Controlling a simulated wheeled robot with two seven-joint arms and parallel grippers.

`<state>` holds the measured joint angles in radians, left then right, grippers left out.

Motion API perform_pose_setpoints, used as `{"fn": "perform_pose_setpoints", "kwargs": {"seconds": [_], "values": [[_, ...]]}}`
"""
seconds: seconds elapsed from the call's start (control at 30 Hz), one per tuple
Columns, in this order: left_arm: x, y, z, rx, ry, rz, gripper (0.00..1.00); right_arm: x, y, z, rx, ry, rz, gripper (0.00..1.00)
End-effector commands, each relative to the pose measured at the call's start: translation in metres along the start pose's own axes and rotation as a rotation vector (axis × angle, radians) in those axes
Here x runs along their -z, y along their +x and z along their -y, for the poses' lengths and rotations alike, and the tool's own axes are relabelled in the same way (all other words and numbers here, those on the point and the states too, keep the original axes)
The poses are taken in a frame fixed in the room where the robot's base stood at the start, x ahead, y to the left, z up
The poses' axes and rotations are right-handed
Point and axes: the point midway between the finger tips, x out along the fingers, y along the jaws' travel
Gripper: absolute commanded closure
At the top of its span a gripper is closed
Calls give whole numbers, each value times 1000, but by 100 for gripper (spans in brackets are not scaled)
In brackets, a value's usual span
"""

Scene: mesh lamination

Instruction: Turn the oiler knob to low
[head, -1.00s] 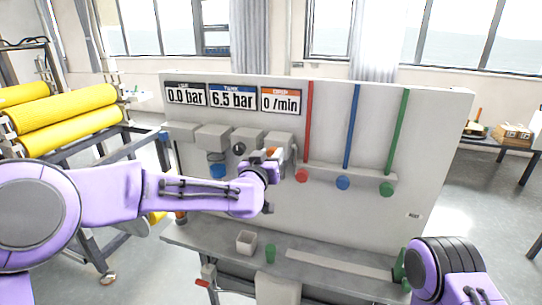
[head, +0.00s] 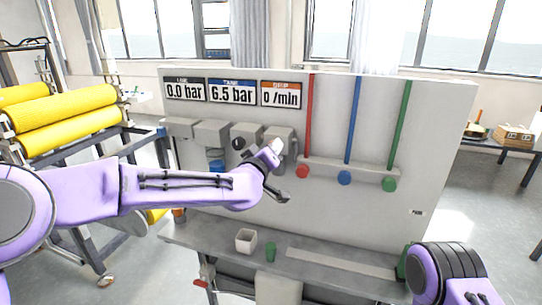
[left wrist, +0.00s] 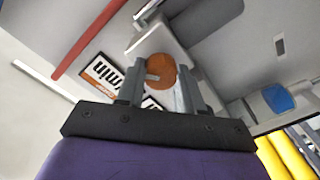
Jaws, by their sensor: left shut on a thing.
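The oiler knob shows as a round orange-brown disc with a grey pointer mark (left wrist: 160,70) in the left wrist view. My left gripper (left wrist: 160,85) has one finger on each side of it and is shut on it. In the head view my left gripper (head: 276,148) is at the rightmost grey unit (head: 279,133), below the DRIP display, and the knob is hidden behind it. The DRIP display (head: 281,95) reads 0 /min. My right forearm is at the lower right, but its gripper is out of view.
The LINE display (head: 186,90) reads 0.0 bar and the TANK display (head: 232,92) 6.5 bar.

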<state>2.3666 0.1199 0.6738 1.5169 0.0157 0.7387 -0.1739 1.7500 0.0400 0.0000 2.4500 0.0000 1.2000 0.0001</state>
Motion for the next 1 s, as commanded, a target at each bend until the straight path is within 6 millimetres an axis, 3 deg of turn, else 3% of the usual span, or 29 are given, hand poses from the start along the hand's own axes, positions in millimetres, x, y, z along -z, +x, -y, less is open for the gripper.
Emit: {"fn": "perform_pose_setpoints", "kwargs": {"seconds": [0.6, 1.0], "values": [[-1, 0, 5, 0, -572, -3, 94, -14, 35, 3, 0, 0, 0, 57], [-1, 0, 4, 0, -808, -2, 94, -20, 47, 4, 0, 0, 0, 57]]}}
